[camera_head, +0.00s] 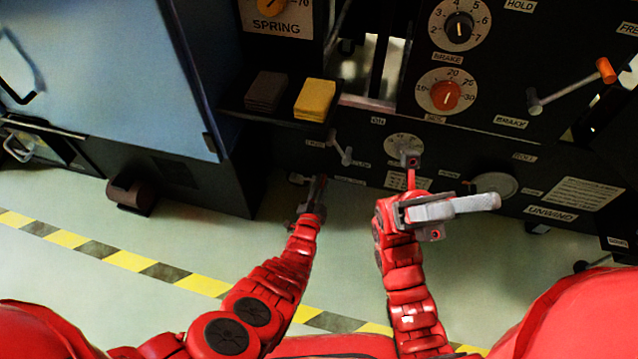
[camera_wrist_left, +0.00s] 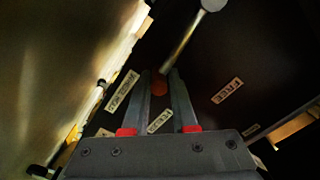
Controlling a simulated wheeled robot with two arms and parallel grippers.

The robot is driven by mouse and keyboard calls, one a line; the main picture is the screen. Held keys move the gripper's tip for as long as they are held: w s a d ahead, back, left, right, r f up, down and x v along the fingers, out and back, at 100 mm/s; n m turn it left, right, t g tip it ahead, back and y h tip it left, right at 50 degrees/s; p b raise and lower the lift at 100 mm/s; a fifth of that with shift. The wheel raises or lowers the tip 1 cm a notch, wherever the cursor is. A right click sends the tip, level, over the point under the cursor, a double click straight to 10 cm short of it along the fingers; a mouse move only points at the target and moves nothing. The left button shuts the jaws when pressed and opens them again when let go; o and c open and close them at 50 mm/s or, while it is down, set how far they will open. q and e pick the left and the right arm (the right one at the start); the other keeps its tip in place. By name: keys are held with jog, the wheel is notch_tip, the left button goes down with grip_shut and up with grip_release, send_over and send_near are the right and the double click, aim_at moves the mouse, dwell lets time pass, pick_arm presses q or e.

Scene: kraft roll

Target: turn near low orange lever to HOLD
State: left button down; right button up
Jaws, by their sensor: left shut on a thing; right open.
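The orange knob (camera_wrist_left: 160,88) of a low lever shows in the left wrist view, between the two fingers of my left gripper (camera_wrist_left: 159,90). The lever's silver rod (camera_wrist_left: 183,38) runs from the knob up and right to a round grey hub (camera_wrist_left: 212,4). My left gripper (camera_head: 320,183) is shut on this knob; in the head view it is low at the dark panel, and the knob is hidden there. A label reading FREE (camera_wrist_left: 228,90) lies right of the fingers; the other labels are hard to read.
Another orange-tipped lever (camera_head: 605,70) sits high at the right. A small grey lever (camera_head: 341,150) is just above my left gripper. A shelf with a yellow block (camera_head: 315,99) and a dark block (camera_head: 266,90) juts out above. A blue cabinet (camera_head: 110,70) stands at the left.

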pick_arm(q)
jog(key=shift+f+b, duration=0.35)
jog(key=shift+f, duration=0.5)
pick_arm(e)
jog(key=s+d+r+n+t+h, duration=0.2)
jog(key=s+d+n+t+h, duration=0.1)
jog(key=s+n+t+h, duration=0.2)
jog(key=shift+r+h, duration=0.2)
jog(key=shift+h, duration=0.7)
pick_arm(q)
jog(key=c, duration=0.7)
grip_release()
jog(key=shift+a+f, duration=0.1)
jog(key=shift+c, duration=0.2)
pick_arm(e)
jog(key=shift+w, duration=0.2)
